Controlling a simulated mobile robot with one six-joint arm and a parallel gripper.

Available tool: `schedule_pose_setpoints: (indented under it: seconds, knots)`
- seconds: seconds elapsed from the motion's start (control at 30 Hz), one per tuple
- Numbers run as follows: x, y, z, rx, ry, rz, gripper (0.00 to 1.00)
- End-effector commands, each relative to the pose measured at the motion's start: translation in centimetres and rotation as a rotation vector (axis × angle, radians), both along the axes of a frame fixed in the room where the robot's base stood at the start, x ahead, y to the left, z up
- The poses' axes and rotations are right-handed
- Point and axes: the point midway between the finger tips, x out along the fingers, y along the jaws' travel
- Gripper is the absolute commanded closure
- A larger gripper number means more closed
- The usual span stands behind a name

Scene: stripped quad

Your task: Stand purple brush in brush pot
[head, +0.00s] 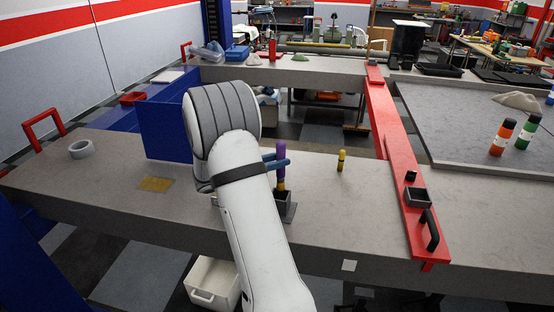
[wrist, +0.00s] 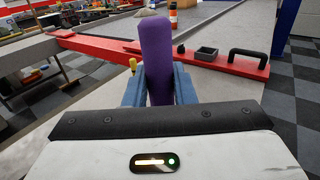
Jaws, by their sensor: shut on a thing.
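The purple brush (head: 281,172) is upright in the head view, with a yellow band near its lower end. My gripper (head: 275,160) has blue fingers and is shut on the brush's purple part. In the wrist view the purple brush (wrist: 156,55) rises between the blue fingers of my gripper (wrist: 158,88). A small dark square pot on a flat base, seemingly the brush pot (head: 289,212), stands directly below the brush. The brush's lower end meets the pot's opening in the picture; I cannot tell how deep it sits. My arm hides the pot's left side.
A yellow and black bottle-like piece (head: 341,160) stands to the right on the grey bench (head: 330,215). A red beam (head: 395,155) with a black handle lies farther right. A tape roll (head: 81,149), a yellow patch (head: 154,184) and a blue panel (head: 165,132) are at left.

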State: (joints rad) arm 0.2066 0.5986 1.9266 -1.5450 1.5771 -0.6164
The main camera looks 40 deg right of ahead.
Motion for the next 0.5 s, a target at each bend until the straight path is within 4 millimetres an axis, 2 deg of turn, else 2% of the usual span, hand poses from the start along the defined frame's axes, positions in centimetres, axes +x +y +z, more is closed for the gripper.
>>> schedule_pose_setpoints:
  seconds: [0.03, 0.5]
  knots:
    - [0.0, 0.0, -0.7, 0.0, 0.001, 0.0, 0.99]
    - [0.0, -0.1, -4.5, 0.0, 0.001, -0.001, 0.99]
